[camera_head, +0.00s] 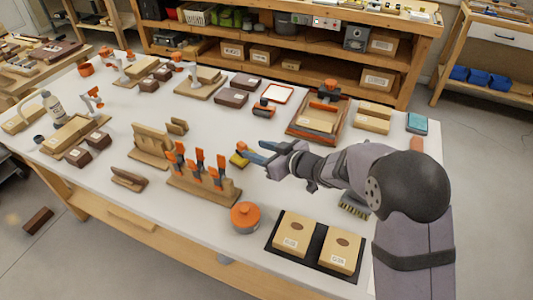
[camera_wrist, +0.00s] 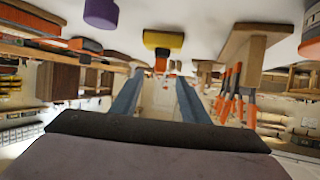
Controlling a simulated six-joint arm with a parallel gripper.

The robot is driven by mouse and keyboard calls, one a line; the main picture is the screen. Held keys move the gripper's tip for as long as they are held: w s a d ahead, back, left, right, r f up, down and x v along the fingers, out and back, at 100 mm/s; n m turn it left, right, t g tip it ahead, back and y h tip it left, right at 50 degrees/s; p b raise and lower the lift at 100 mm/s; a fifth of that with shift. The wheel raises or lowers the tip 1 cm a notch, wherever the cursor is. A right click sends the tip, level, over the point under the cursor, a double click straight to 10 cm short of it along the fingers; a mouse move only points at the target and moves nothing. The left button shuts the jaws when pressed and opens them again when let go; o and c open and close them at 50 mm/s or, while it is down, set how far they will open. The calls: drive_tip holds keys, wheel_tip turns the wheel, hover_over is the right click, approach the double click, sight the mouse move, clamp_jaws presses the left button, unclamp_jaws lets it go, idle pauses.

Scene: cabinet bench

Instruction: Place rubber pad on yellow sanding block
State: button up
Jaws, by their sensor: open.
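The yellow sanding block (camera_head: 237,161) lies on the white bench, right of the clamp rack, just beyond my fingertips. It also shows at the top centre of the wrist view (camera_wrist: 163,38), ahead of the jaws and apart from them. My gripper (camera_head: 254,151) is open, low over the bench, with its blue-grey fingers pointing left. In the wrist view the gap between the fingers (camera_wrist: 160,80) is empty. A purple piece (camera_wrist: 100,12) shows at the top left of the wrist view. I cannot tell whether it is the rubber pad, and my gripper may hide it in the head view.
A wooden rack with orange clamps (camera_head: 205,185) stands left of the block. An orange-lidded pot (camera_head: 245,217) and a black tray (camera_head: 312,258) with two wooden blocks are in front. A brown tray (camera_head: 293,131) stands behind my arm. A teal box (camera_head: 417,122) is at the right.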

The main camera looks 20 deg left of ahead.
drive_tip(key=shift+v, duration=1.9)
drive_tip(key=shift+a, duration=0.1)
drive_tip(key=w+d+r+m+t+h+p, duration=0.25)
drive_tip(key=d+h, duration=0.25)
drive_tip(key=d, duration=0.6)
drive_tip(key=w+d+r+m+t+h+p, duration=0.1)
drive_tip(key=w+d+m+h+p, duration=0.2)
drive_tip(key=d, duration=0.9)
drive_tip(key=s+d+m+g+h+p, duration=0.4)
drive_tip(key=s+d+m+g+h, duration=0.15)
drive_tip(key=s+d, duration=1.05)
drive_tip(key=s+m+g+p, duration=0.1)
drive_tip(key=s+m+g, duration=0.1)
drive_tip(key=s, duration=1)
drive_tip(key=shift+s+r+g+y, duration=0.15)
drive_tip(key=shift+r+g+y, duration=0.25)
drive_tip(key=shift+g, duration=0.3)
